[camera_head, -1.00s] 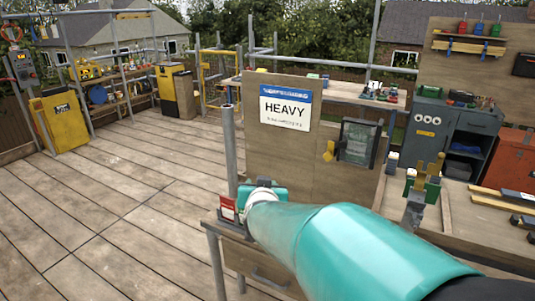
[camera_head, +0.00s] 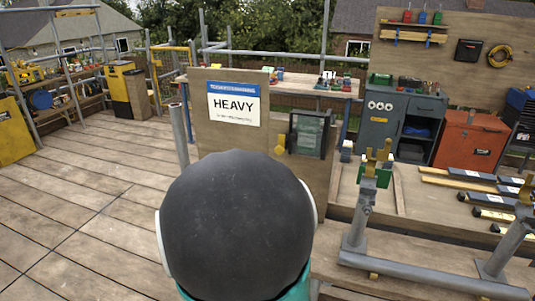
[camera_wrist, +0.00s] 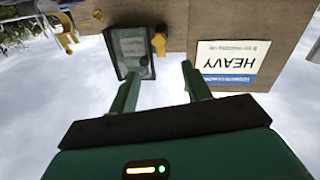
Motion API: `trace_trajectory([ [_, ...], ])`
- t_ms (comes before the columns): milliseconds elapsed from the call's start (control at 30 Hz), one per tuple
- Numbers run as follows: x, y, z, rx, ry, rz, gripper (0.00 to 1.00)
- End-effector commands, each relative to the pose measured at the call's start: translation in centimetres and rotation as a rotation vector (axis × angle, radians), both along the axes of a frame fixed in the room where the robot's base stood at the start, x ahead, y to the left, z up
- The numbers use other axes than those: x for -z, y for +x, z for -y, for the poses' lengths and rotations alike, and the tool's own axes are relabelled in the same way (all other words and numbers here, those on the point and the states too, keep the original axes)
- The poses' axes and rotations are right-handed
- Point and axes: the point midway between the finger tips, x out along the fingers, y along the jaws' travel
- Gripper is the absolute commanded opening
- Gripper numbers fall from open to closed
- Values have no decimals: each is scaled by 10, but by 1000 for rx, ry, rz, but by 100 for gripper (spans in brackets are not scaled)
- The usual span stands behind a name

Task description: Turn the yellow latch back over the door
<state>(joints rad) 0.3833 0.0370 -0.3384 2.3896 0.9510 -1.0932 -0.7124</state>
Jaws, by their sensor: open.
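The yellow latch (camera_head: 281,144) sits on the upright wooden panel (camera_head: 232,143), at the left edge of a small dark-framed glass door (camera_head: 306,137). In the wrist view, which is upside down, the latch (camera_wrist: 158,43) hangs just right of the door's frame (camera_wrist: 131,52). The latch appears to lie beside the door rather than across it; I cannot tell whether the door is fully shut. My gripper (camera_wrist: 160,88) is open and empty, its green fingers pointing at the panel, short of the door and latch. My arm hides it in the head view.
A HEAVY sign (camera_head: 233,103) is on the panel, left of the latch. A grey post (camera_head: 179,135) stands left of the panel. A green-and-yellow fixture (camera_head: 376,170) on a grey stand is at right. Open plank floor (camera_head: 85,205) lies to the left.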

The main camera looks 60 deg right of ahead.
Motion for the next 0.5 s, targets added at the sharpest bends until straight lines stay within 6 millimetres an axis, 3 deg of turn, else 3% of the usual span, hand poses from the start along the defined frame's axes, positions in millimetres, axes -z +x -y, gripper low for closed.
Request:
trace_trajectory([
  [167,0,-2,23,5,0,-1,48],
  [500,1,2,90,4,0,-1,48],
])
